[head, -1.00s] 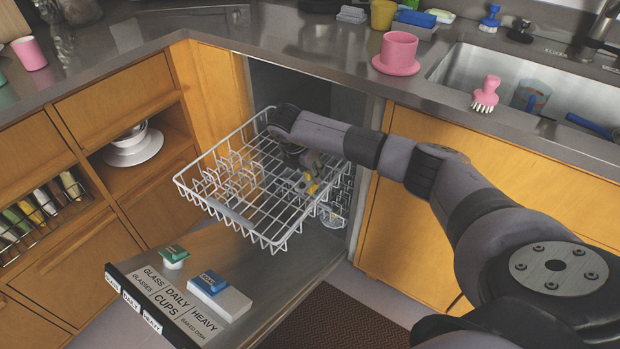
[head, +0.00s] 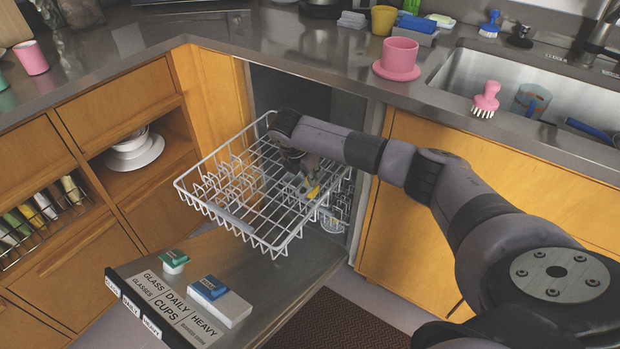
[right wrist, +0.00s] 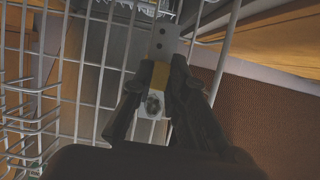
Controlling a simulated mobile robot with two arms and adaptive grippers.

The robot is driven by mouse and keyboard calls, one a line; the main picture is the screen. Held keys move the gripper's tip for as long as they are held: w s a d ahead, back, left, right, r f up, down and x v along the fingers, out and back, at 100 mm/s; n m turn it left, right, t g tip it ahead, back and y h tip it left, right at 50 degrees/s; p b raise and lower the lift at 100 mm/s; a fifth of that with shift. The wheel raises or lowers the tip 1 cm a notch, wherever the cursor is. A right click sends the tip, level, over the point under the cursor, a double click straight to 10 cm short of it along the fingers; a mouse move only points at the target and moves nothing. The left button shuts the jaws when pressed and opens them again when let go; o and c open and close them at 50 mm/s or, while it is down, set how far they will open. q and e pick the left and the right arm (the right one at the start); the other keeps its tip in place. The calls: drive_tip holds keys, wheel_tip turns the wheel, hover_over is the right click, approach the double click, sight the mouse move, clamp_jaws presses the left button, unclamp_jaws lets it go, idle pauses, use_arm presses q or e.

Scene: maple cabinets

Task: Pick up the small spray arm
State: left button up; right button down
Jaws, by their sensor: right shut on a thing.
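The small spray arm (right wrist: 166,42) is a pale grey strip with small holes and a yellow band, seen in the right wrist view. My right gripper (right wrist: 156,82) is shut on it around the yellow band, with a dark finger on each side. In the head view, my right gripper (head: 308,182) points down at the right part of the white wire rack (head: 228,215). A yellow bit shows by its fingers there. Wires and my wrist partly hide the grip, and I cannot tell whether the spray arm touches the rack. My left gripper is not in view.
The rack stands out over the open dishwasher door (head: 250,282), which carries a green-topped piece (head: 174,260) and a blue-and-white block (head: 218,300). A pink cup (head: 400,58) and pink brush (head: 486,99) are by the sink (head: 550,85). Cabinet fronts flank the opening.

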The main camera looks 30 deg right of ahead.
drive_tip(key=shift+r, duration=0.6)
wheel_tip(320, 180, up, 5)
drive_tip(key=shift+w+f+p, duration=0.1)
drive_tip(key=shift+f+p, duration=0.05)
drive_tip(key=shift+p, duration=0.2)
use_arm(q)
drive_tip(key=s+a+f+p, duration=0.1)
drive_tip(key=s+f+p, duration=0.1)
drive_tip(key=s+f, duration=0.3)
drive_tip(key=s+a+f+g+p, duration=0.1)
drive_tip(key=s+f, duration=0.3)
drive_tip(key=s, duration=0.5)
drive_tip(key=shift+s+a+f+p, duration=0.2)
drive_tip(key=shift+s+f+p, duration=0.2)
drive_tip(key=shift+p, duration=0.3)
use_arm(e)
wheel_tip(320, 180, up, 19)
